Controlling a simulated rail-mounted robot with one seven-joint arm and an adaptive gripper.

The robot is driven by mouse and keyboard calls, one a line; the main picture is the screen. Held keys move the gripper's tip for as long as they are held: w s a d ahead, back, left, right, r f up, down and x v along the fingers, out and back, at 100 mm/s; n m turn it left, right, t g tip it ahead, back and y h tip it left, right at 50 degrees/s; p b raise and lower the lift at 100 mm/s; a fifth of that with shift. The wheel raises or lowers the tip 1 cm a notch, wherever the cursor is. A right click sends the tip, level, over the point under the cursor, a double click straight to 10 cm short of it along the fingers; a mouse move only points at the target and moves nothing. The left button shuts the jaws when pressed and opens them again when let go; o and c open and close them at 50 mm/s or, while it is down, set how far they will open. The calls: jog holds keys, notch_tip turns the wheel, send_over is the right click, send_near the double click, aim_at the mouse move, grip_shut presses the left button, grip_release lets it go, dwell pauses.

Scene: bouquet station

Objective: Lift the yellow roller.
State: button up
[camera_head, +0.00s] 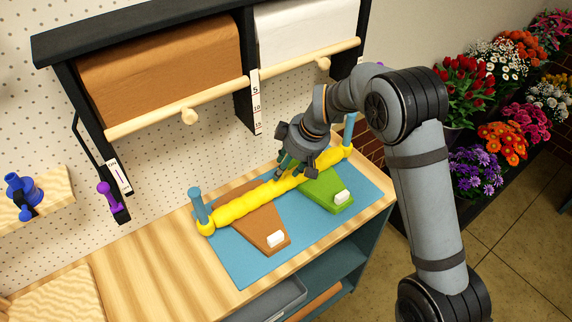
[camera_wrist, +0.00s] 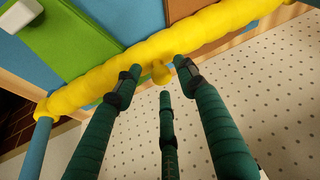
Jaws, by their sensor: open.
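The yellow roller (camera_head: 236,209) is a long, lumpy bar lying across the blue mat (camera_head: 238,263), between two blue posts at its ends. It also crosses the upper part of the wrist view (camera_wrist: 205,35), with a small yellow knob near its middle. My gripper (camera_head: 284,177) is over the middle of the roller. In the wrist view its green-wrapped fingers (camera_wrist: 160,72) are spread apart, with the tips close to the roller near the knob. Nothing is between them that I can see as held. Whether the tips touch the roller I cannot tell.
Brown (camera_head: 264,229) and green (camera_head: 328,190) pieces with white blocks lie on the mat. Brown (camera_head: 165,70) and white (camera_head: 305,35) paper rolls hang above at the pegboard. Flowers (camera_head: 500,130) stand at right.

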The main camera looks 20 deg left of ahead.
jog(key=shift+c, duration=1)
jog(key=shift+a+f, duration=0.1)
jog(key=c, duration=0.4)
jog(key=c, duration=0.4)
jog(key=shift+s+f, duration=0.1)
jog(key=shift+s, duration=0.05)
grip_shut()
